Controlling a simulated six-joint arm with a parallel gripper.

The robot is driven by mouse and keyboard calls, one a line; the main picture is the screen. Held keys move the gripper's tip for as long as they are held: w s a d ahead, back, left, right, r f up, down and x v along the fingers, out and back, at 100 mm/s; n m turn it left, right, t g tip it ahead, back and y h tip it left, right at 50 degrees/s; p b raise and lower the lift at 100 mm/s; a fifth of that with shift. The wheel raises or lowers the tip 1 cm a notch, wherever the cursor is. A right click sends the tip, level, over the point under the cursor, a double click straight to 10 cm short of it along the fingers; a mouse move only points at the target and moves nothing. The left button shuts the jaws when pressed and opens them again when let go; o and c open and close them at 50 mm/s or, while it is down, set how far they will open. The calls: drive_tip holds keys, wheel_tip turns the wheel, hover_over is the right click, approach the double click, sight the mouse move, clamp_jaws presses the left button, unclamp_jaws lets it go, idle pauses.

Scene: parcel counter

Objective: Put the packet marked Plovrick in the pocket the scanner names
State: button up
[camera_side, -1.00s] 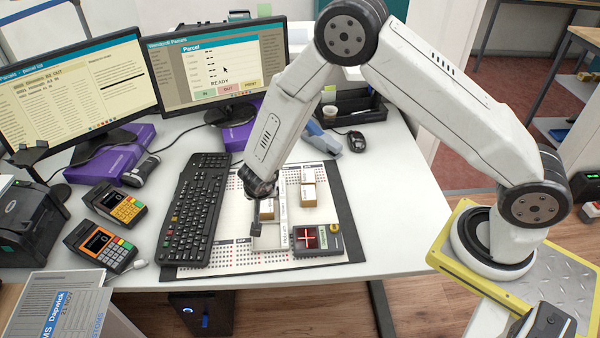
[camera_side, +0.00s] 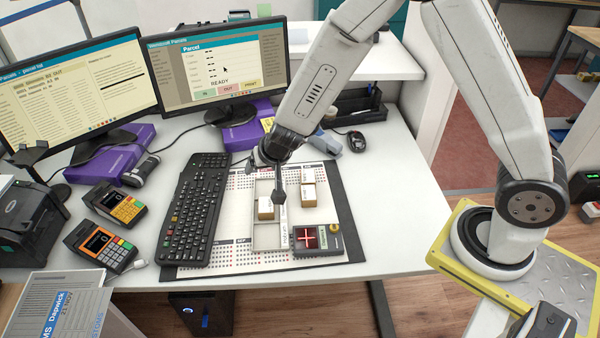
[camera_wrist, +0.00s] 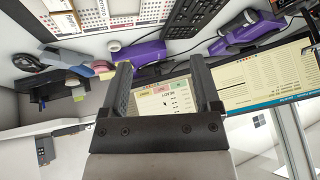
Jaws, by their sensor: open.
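Small brown packets with white tops stand on the mat. One packet (camera_side: 265,208) is in the left part of a pale tray (camera_side: 267,237), and two more, a nearer packet (camera_side: 308,196) and a farther packet (camera_side: 307,176), are to its right. Their marks are too small to read, so I cannot tell which is Plovrick. A dark device with a red window and pale cross (camera_side: 308,238) sits at the tray's front right. My gripper (camera_side: 280,200) is above the tray, right of the left packet. In the wrist view my gripper (camera_wrist: 163,78) is open, with nothing between its fingers.
Two card terminals (camera_side: 100,245) stand at the left. A black organiser (camera_side: 360,108) and mouse (camera_side: 356,141) are at the back right.

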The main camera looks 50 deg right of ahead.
drive_tip(key=s+d+r+n+g, duration=0.2)
drive_tip(key=s+d+r, duration=0.1)
drive_tip(key=s, duration=0.6)
drive_tip(key=s+d+r+n+g, duration=0.1)
drive_tip(key=s+d+r+n, duration=0.2)
drive_tip(key=s, duration=0.7)
drive_tip(key=shift+d+r+n+g+y, duration=0.3)
drive_tip(key=shift+d+r+g+y, duration=0.1)
drive_tip(key=shift+r, duration=0.35)
drive_tip(key=shift+w, duration=0.1)
